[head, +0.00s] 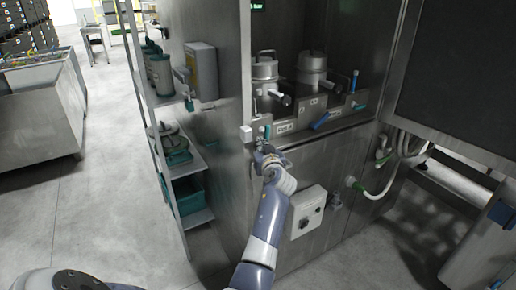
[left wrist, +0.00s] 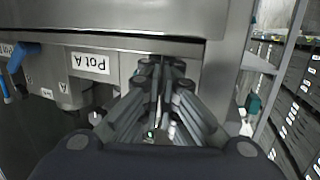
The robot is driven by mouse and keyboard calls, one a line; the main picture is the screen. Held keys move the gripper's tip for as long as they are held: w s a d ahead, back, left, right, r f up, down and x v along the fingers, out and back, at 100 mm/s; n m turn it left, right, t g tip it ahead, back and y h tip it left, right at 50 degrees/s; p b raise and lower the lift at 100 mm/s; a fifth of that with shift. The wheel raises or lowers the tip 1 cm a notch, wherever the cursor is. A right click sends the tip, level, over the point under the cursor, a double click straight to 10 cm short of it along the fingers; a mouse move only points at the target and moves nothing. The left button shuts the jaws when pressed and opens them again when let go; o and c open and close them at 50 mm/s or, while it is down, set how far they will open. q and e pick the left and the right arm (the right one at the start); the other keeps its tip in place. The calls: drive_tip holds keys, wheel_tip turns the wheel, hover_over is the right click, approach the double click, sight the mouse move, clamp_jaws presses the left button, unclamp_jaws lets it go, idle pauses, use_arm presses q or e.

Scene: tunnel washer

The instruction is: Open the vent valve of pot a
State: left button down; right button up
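Two steel pots with lids stand in the recess of the steel cabinet in the head view, a left pot (head: 264,72) and a right pot (head: 312,66). A "Pot A" label (left wrist: 90,63) is on the ledge front, left of my left gripper (left wrist: 162,72) in the left wrist view. In the head view my left gripper (head: 265,150) is at the cabinet front, just below the ledge's left end. Its fingers are close together with a narrow gap. Whether they hold a valve handle is hidden. A teal handle (head: 267,132) shows just above it. My right gripper is out of view.
A blue handle (head: 320,122) sits further right on the ledge and also shows in the left wrist view (left wrist: 22,52). A white control box (head: 307,211) is below. A shelf rack (head: 193,217) stands left. Open floor (head: 110,190) lies further left.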

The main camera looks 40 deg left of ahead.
use_arm(q)
drive_tip(key=shift+w+d+f+b, duration=0.1)
drive_tip(key=shift+w+d+b, duration=0.35)
drive_tip(key=shift+d, duration=0.3)
drive_tip(key=shift+s+d+r+p, duration=0.1)
drive_tip(key=shift+s+r+p, duration=0.2)
drive_tip(key=shift+p, duration=0.2)
drive_tip(key=shift+s+d+r, duration=0.1)
drive_tip(key=shift+d+r, duration=0.1)
drive_tip(key=shift+r, duration=0.1)
